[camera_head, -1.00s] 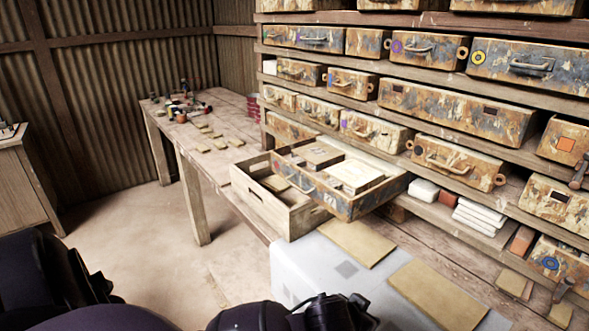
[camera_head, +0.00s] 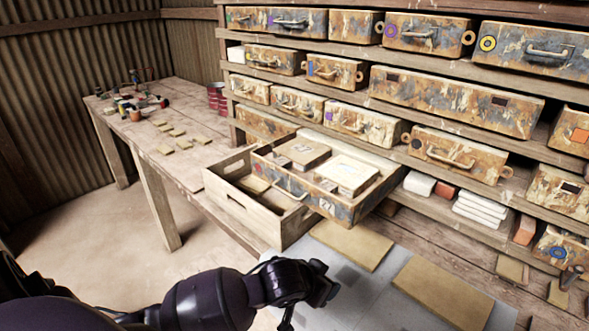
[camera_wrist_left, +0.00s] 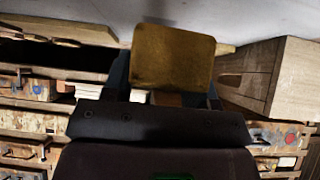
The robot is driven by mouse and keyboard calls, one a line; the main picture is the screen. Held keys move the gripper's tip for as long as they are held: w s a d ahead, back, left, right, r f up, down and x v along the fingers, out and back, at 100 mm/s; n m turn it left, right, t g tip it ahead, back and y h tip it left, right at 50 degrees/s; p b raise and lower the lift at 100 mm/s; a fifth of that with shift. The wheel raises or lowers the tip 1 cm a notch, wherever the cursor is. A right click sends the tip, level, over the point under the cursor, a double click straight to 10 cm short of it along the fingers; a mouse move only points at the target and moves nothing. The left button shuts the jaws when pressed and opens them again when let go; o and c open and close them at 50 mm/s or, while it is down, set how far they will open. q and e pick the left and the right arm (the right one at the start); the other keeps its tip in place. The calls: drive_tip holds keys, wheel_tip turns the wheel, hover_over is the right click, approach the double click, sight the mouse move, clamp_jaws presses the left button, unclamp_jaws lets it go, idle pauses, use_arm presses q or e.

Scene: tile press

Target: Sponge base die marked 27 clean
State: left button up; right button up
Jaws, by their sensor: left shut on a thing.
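My left gripper (camera_head: 324,287) is low in front of the shelves, over the grey worktop. In the left wrist view my gripper (camera_wrist_left: 168,88) is shut on a flat tan pad, which looks like the sponge (camera_wrist_left: 172,56). The pad is hidden in the head view. An open paint-worn drawer (camera_head: 292,189) has a small white mark on its front that looks like 27. Inside it lie a brownish die block (camera_head: 303,152) and a paler block (camera_head: 346,174). Any dirt on them is too small to tell. My right gripper is out of view.
A wooden crate (camera_head: 236,206) stands beside and partly under the drawer. Tan boards (camera_head: 345,244) lie on the grey worktop (camera_head: 318,240). Shelves with worn drawers (camera_head: 450,97) fill the right. A wooden table (camera_head: 192,160) with small tiles and tools stands at left. Floor between is clear.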

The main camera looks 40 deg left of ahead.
use_arm(q)
drive_tip(key=w+a+r+m+g+h+p, duration=0.2)
drive_tip(key=w+a+r+m+h, duration=0.15)
drive_tip(key=a+r, duration=0.45)
drive_tip(key=w+a+r+m+g+h+p, duration=0.15)
drive_tip(key=w+a+r+m, duration=0.3)
drive_tip(key=r, duration=0.85)
drive_tip(key=shift+m+h, duration=0.3)
drive_tip(key=w, duration=0.1)
drive_tip(key=w+d+b, duration=0.1)
drive_tip(key=w, duration=0.3)
drive_tip(key=shift+d+f, duration=0.4)
drive_tip(key=shift+w+d+b, duration=0.15)
drive_tip(key=shift+w+b, duration=0.65)
drive_tip(key=shift+w, duration=0.05)
drive_tip(key=w+b, duration=0.2)
drive_tip(key=w, duration=0.1)
drive_tip(key=w+b, duration=0.1)
drive_tip(key=shift+w+d+f+b, duration=0.25)
drive_tip(key=shift+w+d+b, duration=0.05)
drive_tip(key=shift+w+d, duration=0.1)
drive_tip(key=shift+w+b, duration=0.3)
drive_tip(key=shift+w, duration=0.05)
drive_tip(key=shift+f, duration=0.9)
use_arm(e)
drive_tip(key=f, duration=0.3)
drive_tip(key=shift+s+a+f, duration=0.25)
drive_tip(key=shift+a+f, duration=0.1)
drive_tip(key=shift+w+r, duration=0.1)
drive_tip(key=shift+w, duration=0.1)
